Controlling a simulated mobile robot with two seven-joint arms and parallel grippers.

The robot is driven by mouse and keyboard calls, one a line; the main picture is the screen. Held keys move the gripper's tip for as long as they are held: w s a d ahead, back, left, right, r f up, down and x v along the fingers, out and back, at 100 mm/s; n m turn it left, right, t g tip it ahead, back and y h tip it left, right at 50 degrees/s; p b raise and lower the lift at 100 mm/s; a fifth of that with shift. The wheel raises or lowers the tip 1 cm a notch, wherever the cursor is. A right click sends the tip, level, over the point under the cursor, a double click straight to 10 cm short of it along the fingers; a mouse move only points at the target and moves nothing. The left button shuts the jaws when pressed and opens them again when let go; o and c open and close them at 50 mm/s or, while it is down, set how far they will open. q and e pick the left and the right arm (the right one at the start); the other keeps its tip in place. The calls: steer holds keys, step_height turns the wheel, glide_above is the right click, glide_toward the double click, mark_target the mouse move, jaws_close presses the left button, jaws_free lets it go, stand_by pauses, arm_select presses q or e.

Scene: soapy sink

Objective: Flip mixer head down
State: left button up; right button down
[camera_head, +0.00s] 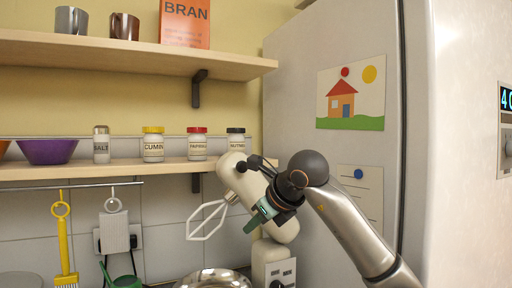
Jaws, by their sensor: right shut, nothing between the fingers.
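The cream mixer (233,176) stands at the lower middle, beside the fridge. Its head is tilted up, with the raised end at the upper left. A pale wire-frame beater (208,221) sticks out from the head toward the lower left. The mixer's column (270,253) is below, and a shiny metal bowl (213,279) is partly cut off by the bottom edge. My right gripper (255,221) is shut and empty, in front of the mixer head and covering part of it. I cannot tell whether it touches the head. My left gripper is not in view.
A wooden shelf (120,55) and a lower shelf with spice jars (153,145) run along the wall at left. The fridge (300,62) closes off the right side. A yellow brush (64,240) hangs from the rail at left.

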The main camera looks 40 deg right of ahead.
mark_target(264, 177)
arm_select(q)
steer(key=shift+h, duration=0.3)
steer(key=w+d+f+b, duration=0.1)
steer(key=b, duration=0.1)
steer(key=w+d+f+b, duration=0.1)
steer(key=b, duration=0.1)
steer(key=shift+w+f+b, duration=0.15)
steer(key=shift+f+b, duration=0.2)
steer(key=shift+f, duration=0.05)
arm_select(e)
steer(key=s+d+r+n+t, duration=0.2)
steer(key=r+n, duration=0.5)
steer(key=s+d+r+n+t, duration=0.1)
steer(key=s+r+n+t, duration=0.1)
steer(key=r+n, duration=0.5)
steer(key=s+d+r+n+t, duration=0.2)
steer(key=s+r+n, duration=0.1)
steer(key=r+n, duration=0.5)
steer(key=shift+s+d+n, duration=0.3)
steer(key=shift+s+d, duration=0.05)
steer(key=shift+s, duration=0.05)
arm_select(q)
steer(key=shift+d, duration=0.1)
